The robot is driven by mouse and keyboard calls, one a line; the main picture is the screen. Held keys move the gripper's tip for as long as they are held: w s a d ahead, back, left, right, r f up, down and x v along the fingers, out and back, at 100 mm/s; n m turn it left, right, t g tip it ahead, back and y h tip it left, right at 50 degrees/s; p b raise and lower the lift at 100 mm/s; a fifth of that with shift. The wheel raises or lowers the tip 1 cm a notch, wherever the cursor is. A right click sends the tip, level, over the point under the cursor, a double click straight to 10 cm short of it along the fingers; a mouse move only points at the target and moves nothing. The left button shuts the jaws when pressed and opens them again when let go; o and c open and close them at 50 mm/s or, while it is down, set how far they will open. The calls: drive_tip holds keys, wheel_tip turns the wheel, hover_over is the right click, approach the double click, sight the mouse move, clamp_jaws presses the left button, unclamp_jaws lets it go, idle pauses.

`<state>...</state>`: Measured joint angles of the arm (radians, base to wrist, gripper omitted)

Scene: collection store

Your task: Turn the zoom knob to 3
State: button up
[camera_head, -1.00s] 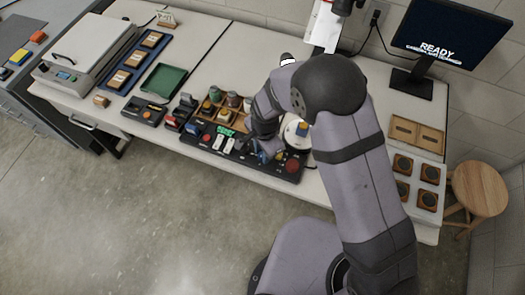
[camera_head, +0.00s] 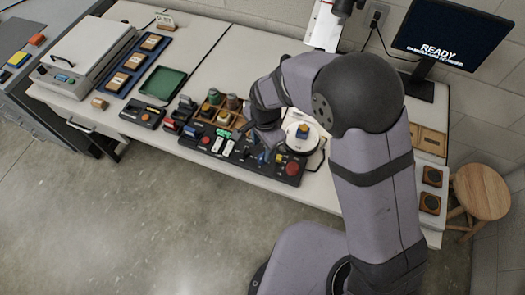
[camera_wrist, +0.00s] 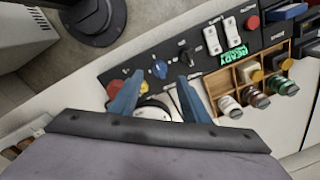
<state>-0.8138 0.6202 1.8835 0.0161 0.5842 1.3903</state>
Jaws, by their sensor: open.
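The black control panel (camera_head: 225,155) lies along the front edge of the table. In the wrist view it carries a blue knob (camera_wrist: 160,69) and a black knob (camera_wrist: 183,56); their small labels are unreadable, so I cannot tell which is the zoom knob. My gripper (camera_wrist: 159,76) is open, its two blue fingers pointing at the panel. The blue knob appears between the fingertips, the black knob just beyond the right one. I cannot tell whether the fingers touch anything. In the head view the gripper is largely hidden by my wrist.
A red button (camera_head: 292,168) sits at the panel's right end. White switches (camera_wrist: 212,40) and a green READY display (camera_wrist: 236,53) are on the panel. A wooden rack (camera_wrist: 235,78) with several jars stands behind it. A white round stand (camera_head: 313,145) is close to my wrist.

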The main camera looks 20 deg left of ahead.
drive_tip(key=shift+r, duration=0.8)
drive_tip(key=n, duration=0.4)
drive_tip(key=shift+s+d+n, duration=0.15)
drive_tip(key=shift+d+n, duration=0.05)
drive_tip(key=shift+n, duration=0.1)
drive_tip(key=s+d+n+g+h, duration=0.1)
drive_tip(key=s+d+n, duration=0.4)
drive_tip(key=d, duration=0.2)
drive_tip(key=s+d+n+g+h, duration=0.1)
drive_tip(key=s+d+n+g, duration=0.1)
drive_tip(key=s+d+n, duration=0.4)
drive_tip(key=w+d+r+m+t, duration=0.1)
drive_tip(key=d+r+m, duration=0.1)
drive_tip(key=d, duration=0.4)
drive_tip(key=w+d+r+m+y, duration=0.1)
drive_tip(key=w+d+r+m, duration=0.1)
drive_tip(key=d+r+m, duration=0.1)
drive_tip(key=w+d+r+m+t, duration=0.1)
drive_tip(key=d+r+m, duration=0.1)
drive_tip(key=d, duration=0.6)
drive_tip(key=shift+w+d+r+m+t, duration=0.2)
drive_tip(key=shift+d+r+m+t, duration=0.1)
drive_tip(key=shift+m, duration=0.6)
drive_tip(key=shift+c, duration=0.4)
